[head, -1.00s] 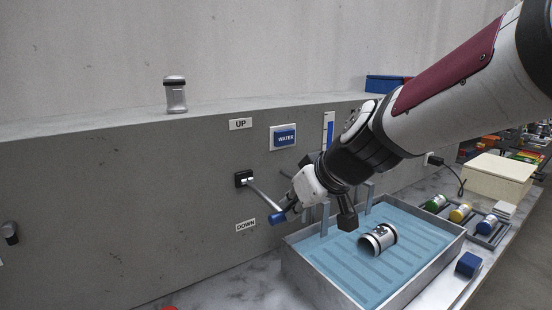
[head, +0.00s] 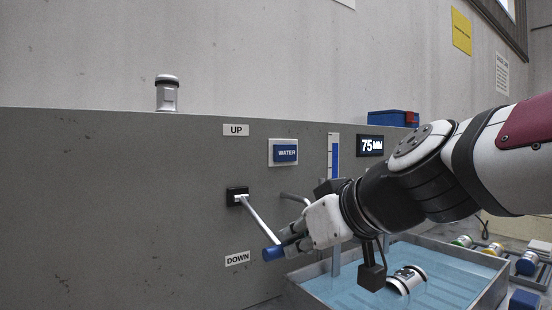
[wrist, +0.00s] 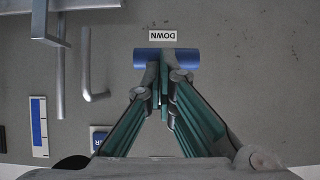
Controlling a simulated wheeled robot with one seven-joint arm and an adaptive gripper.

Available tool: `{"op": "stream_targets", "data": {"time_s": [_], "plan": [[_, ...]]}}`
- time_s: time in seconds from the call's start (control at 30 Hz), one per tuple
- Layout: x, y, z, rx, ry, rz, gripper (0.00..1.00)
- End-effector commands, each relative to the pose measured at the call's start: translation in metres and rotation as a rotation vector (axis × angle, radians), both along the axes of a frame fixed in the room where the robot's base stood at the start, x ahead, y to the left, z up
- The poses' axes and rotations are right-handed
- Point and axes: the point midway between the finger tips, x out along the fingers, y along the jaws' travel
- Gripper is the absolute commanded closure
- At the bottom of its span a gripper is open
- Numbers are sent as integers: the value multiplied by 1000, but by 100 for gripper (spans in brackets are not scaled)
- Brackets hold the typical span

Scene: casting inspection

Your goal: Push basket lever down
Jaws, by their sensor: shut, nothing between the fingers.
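The basket lever (head: 258,220) is a metal rod on a black wall mount, with a blue handle (head: 273,253) at its end. It slants down to the right, and the handle is beside the DOWN label (head: 237,259) and well below the UP label (head: 236,130). My gripper (head: 284,246) is shut and empty, with its fingertips at the handle. In the wrist view the blue handle (wrist: 181,58) lies across the tips of my gripper (wrist: 164,66), seemingly touching them. The fingers hide part of the handle and rod.
A water basin (head: 335,295) with a silver cylinder (head: 407,280) in it stands below and right of my gripper. A blue WATER button (head: 286,153) and a 75 MM display (head: 371,146) are on the wall. A metal canister (head: 167,93) stands on the ledge.

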Motion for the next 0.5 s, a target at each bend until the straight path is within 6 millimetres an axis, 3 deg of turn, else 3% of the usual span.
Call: {"op": "stream_targets", "data": {"time_s": [0.03, 0.5], "plan": [[1, 1, -9, 7, -12, 3, 100], [3, 4, -27, 49, -70, 3, 100]]}}
